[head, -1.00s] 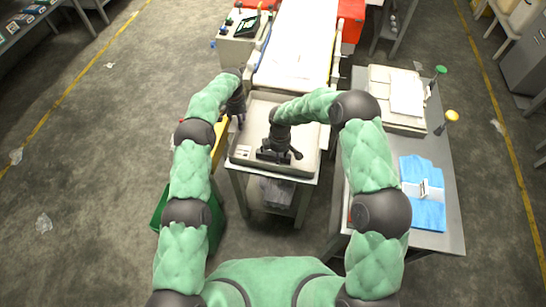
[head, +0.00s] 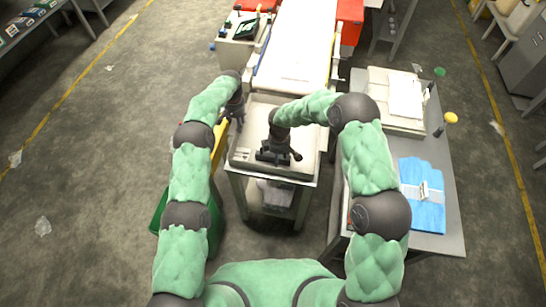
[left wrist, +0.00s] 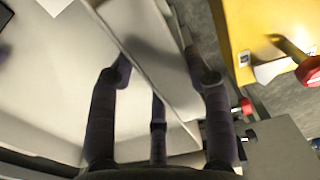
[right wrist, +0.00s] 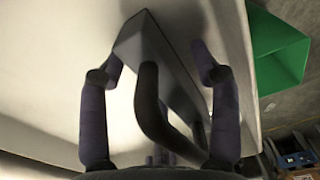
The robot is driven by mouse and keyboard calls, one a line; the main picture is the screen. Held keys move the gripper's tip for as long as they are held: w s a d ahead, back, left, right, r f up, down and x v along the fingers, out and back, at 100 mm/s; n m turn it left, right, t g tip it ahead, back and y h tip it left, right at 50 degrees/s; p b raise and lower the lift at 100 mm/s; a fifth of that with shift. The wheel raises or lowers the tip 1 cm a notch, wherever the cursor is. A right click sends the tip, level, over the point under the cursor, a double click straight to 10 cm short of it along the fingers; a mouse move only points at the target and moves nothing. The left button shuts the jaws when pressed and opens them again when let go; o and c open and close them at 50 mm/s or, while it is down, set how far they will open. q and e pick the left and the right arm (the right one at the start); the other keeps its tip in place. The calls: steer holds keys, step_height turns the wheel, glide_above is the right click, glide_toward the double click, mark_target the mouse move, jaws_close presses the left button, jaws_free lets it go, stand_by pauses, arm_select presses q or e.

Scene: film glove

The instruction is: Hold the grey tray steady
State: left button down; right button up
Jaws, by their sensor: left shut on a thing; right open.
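The grey tray (head: 308,168) is shallow and pale, and lies on a small metal stand in front of me. My left gripper (head: 239,118) is at the tray's left rim. In the left wrist view its fingers (left wrist: 160,95) are shut on the tray wall (left wrist: 150,50), one side inside and one outside. My right gripper (head: 279,155) is low over the tray near its front. In the right wrist view its fingers (right wrist: 158,85) are open on either side of a grey wedge-shaped tool (right wrist: 145,42) with a black curved handle. Contact with the tool cannot be told.
A side table (head: 445,242) on the right bears a pale tray with sheets (head: 404,97) and a blue folded cloth (head: 425,215). A white-topped bench (head: 295,50) stands behind the tray. A green bin (head: 158,208) is on the floor at left.

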arm_select(q)
steer(key=shift+f, duration=0.1)
arm_select(e)
step_height(320, 180, up, 12)
stand_by(0.5)
arm_select(q)
steer(key=shift+c, duration=2.3)
jaws_free()
steer(key=shift+r, duration=0.7)
step_height(320, 180, up, 11)
steer(key=shift+f, duration=0.15)
arm_select(e)
steer(key=shift+r, duration=0.1)
